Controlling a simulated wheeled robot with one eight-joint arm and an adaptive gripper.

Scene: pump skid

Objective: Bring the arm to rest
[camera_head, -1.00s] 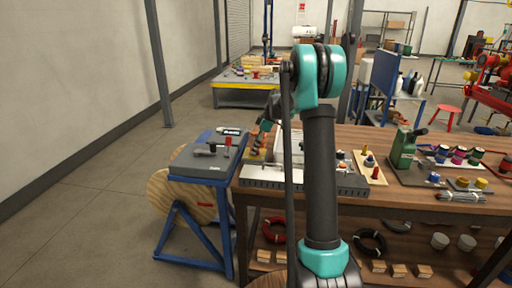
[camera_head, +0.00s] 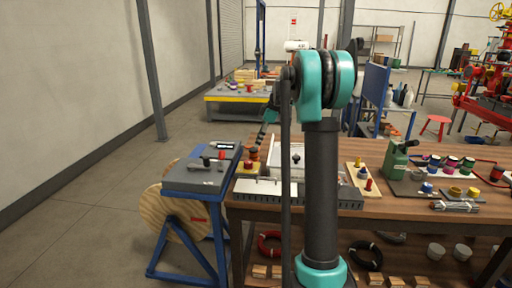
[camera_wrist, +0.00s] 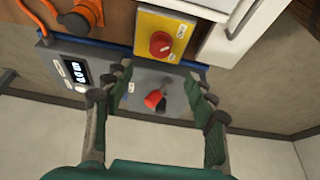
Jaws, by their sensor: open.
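My arm rises in front of the wooden workbench (camera_head: 400,211) in the head view. My gripper (camera_wrist: 160,88) shows in the wrist view with its two fingers spread wide and nothing between them. Past the fingers is a grey panel (camera_wrist: 180,105) with a red-tipped lever (camera_wrist: 154,99) and a small display (camera_wrist: 76,72). In the head view this grey panel (camera_head: 196,178) sits on a blue stand left of the bench. I cannot tell the gap between the fingers and the panel.
A yellow box with a red knob (camera_wrist: 160,43) is beside the panel in the wrist view. A green hand pump (camera_head: 395,160) and several coloured spools stand on the bench's right. A wooden reel (camera_head: 168,215) stands by the blue stand (camera_head: 190,246). Floor at left is clear.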

